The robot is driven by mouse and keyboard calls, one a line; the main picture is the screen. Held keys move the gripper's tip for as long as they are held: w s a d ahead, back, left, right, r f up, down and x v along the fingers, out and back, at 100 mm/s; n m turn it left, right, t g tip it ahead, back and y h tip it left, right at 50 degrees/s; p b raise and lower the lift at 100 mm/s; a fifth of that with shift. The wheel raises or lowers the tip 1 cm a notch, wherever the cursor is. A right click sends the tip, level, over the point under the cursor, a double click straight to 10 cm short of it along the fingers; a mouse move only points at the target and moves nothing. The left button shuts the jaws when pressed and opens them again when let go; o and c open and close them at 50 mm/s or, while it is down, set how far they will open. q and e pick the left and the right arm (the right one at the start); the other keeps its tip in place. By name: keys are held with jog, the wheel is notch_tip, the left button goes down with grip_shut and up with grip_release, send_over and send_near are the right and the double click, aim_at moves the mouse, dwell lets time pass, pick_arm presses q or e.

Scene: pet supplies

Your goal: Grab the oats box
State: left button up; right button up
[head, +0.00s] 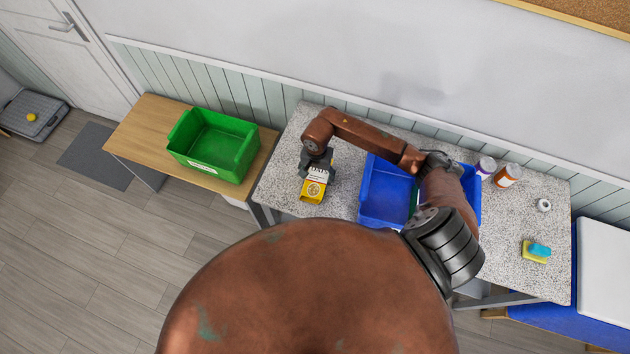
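The oats box, a small yellow and white box (313,191), is on the speckled grey table (285,188), near its left end. My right gripper (317,164) is directly over the far part of the box, with its dark fingers close around it. I cannot tell whether the fingers press on the box or whether it is lifted, as the gripper hides its far end. My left gripper is not in view.
A blue bin (375,214) stands right of the box, partly under my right arm. A green bin (248,150) sits on the wooden table (140,133) at left. Two jars (486,166), (507,175), a white ring (544,205) and a yellow-blue sponge (536,252) lie farther right.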

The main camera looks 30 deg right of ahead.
jog(key=c, duration=0.7)
jog(key=shift+o, duration=0.2)
